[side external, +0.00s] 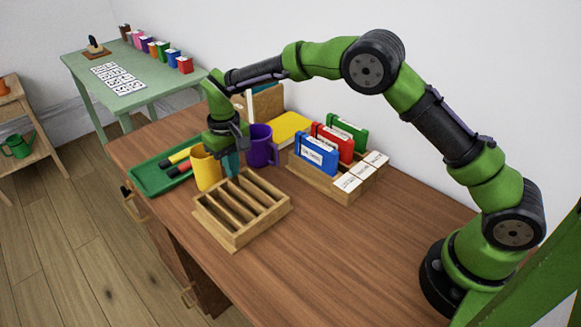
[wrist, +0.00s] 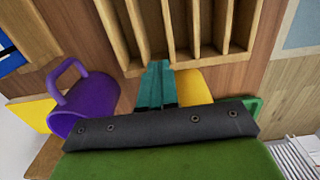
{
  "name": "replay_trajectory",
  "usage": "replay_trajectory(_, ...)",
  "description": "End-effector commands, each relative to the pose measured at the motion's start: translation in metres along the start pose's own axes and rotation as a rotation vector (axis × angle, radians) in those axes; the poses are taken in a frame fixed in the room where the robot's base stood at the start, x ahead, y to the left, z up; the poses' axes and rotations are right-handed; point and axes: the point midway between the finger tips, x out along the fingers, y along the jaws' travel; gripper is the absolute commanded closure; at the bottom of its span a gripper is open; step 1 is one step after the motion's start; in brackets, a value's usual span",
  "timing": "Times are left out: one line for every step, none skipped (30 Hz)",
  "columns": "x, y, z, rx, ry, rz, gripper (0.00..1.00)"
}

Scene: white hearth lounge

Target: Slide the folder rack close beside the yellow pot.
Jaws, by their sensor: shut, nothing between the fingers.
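The empty slatted wooden rack (side external: 262,228), which I take as the folder rack, lies flat on the brown desk. The yellow pot (side external: 206,170) stands just behind its back left side, close to it. My gripper (side external: 232,165) points down between the yellow pot and the purple mug, with its teal fingers together and empty. In the wrist view the fingertips (wrist: 158,68) are at the near edge of the rack (wrist: 215,58); I cannot tell whether they touch it. The yellow pot (wrist: 193,86) shows beside the fingers, partly hidden by my gripper.
The purple mug (side external: 262,148) stands close to the right of my gripper. A green tray (side external: 150,178) with markers lies left of the pot. A wooden holder (side external: 328,188) with blue, red and green folders stands to the right. The desk front is clear.

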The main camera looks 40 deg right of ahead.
Motion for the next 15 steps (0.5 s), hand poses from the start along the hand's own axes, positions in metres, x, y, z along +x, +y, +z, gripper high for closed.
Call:
replay_trajectory(-0.006,-0.001,-0.001,-0.001,0.005,-0.001,1.00)
replay_trajectory(-0.010,-0.001,-0.001,-0.001,0.006,-0.002,1.00)
replay_trajectory(-0.016,-0.001,-0.001,0.000,0.007,-0.003,1.00)
replay_trajectory(-0.021,-0.001,-0.002,0.000,0.008,-0.003,1.00)
replay_trajectory(-0.027,-0.001,-0.001,-0.001,0.009,-0.003,1.00)
replay_trajectory(-0.036,-0.001,-0.002,-0.001,0.010,-0.002,1.00)
replay_trajectory(-0.044,-0.001,-0.002,-0.001,0.011,-0.003,1.00)
replay_trajectory(-0.051,-0.001,-0.002,0.000,0.010,-0.003,1.00)
replay_trajectory(-0.061,-0.001,-0.002,-0.001,0.011,-0.003,1.00)
replay_trajectory(-0.069,-0.001,-0.002,0.000,0.012,-0.002,1.00)
replay_trajectory(-0.077,-0.001,-0.002,-0.001,0.011,-0.002,1.00)
replay_trajectory(-0.087,-0.001,-0.002,-0.001,0.011,-0.002,1.00)
replay_trajectory(-0.094,-0.001,-0.002,-0.001,0.011,-0.001,1.00)
replay_trajectory(-0.101,-0.001,-0.002,-0.001,0.012,-0.002,1.00)
replay_trajectory(-0.110,-0.001,-0.002,-0.001,0.012,-0.001,1.00)
